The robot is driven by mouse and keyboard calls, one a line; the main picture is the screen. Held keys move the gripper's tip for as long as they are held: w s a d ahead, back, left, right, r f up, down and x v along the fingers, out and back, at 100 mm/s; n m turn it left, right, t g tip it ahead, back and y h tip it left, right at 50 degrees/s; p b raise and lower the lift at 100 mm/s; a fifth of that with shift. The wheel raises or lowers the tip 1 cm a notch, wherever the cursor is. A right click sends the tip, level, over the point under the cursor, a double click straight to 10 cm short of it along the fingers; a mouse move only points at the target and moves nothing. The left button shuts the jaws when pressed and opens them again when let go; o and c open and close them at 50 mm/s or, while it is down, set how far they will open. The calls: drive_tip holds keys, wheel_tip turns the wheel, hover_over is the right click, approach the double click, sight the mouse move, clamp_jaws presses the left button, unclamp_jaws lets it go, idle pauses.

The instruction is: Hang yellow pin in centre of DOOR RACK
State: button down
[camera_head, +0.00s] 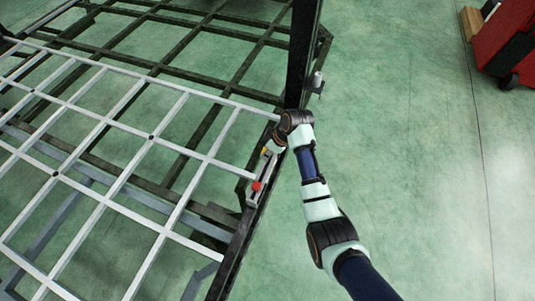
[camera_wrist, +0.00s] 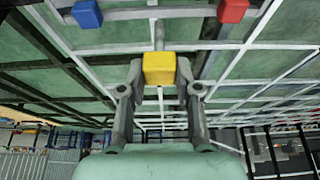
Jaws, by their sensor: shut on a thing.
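My gripper (camera_wrist: 160,72) is shut on the yellow pin (camera_wrist: 159,68), its yellow block between the two fingertips. The pin's grey stem points away from the gripper, up toward a grey rack bar (camera_wrist: 158,13) in the wrist view. I cannot tell whether the stem touches the bar. A blue block (camera_wrist: 87,14) is at the bar's left and a red block (camera_wrist: 232,10) at its right; the yellow pin lies between them. In the head view my gripper (camera_head: 267,152) is at the dark frame's side, with a bit of yellow showing. The red block (camera_head: 257,186) is just below it; the blue block is not visible there.
A white grid frame (camera_head: 110,120) fills the left, over dark chassis beams. A tall dark post (camera_head: 301,55) stands close behind my wrist. Open green floor (camera_head: 420,150) lies to the right. A red cabinet (camera_head: 506,38) stands at the far upper right.

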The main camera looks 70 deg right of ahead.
wheel_tip(320, 180, down, 2)
drive_tip(key=shift+f, duration=0.1)
drive_tip(key=shift+f+b, duration=0.35)
drive_tip(key=shift+f, duration=0.1)
drive_tip(key=shift+f, duration=0.1)
drive_tip(key=c, duration=0.8)
unclamp_jaws()
